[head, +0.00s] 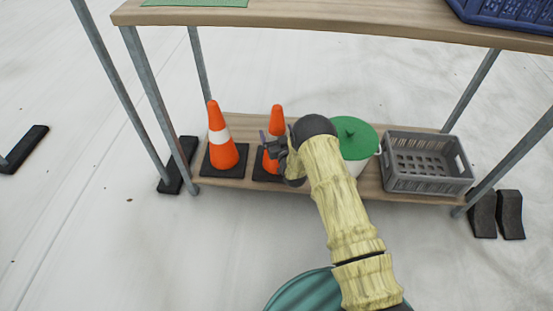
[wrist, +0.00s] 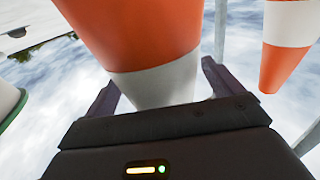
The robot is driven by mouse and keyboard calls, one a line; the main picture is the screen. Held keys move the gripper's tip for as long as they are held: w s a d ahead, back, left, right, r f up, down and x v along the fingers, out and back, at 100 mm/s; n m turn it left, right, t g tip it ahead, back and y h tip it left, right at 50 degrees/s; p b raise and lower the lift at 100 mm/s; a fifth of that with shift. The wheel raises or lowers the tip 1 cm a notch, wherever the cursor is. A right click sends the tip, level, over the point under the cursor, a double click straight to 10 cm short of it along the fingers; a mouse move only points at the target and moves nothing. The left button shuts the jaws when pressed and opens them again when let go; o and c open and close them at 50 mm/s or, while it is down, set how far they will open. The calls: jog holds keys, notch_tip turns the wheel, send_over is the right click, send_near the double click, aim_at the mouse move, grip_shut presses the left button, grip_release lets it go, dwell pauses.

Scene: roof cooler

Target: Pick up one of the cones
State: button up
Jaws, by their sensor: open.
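Two orange cones with white bands stand upright on black square bases on the lower shelf in the head view. The left cone (head: 219,150) is clear of my gripper. The right cone (head: 277,119) is partly hidden behind my gripper (head: 271,143). In the wrist view, that cone (wrist: 140,30) fills the top middle, with its white band between the two open fingers of my gripper (wrist: 158,78). A finger lies to each side of it. I cannot tell whether either touches. The other cone (wrist: 290,40) shows at the right edge of the wrist view.
A white bucket with a green lid (head: 353,136) stands right of the cones, partly behind my arm. A grey crate (head: 428,180) sits at the shelf's right. Metal legs (head: 150,95) and the wooden top (head: 330,20) frame the lower shelf (head: 228,183).

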aim_at(279, 117)
jog(key=c, duration=1.9)
notch_tip(279, 117, up, 10)
jog(key=p, duration=0.5)
jog(key=shift+r, duration=0.1)
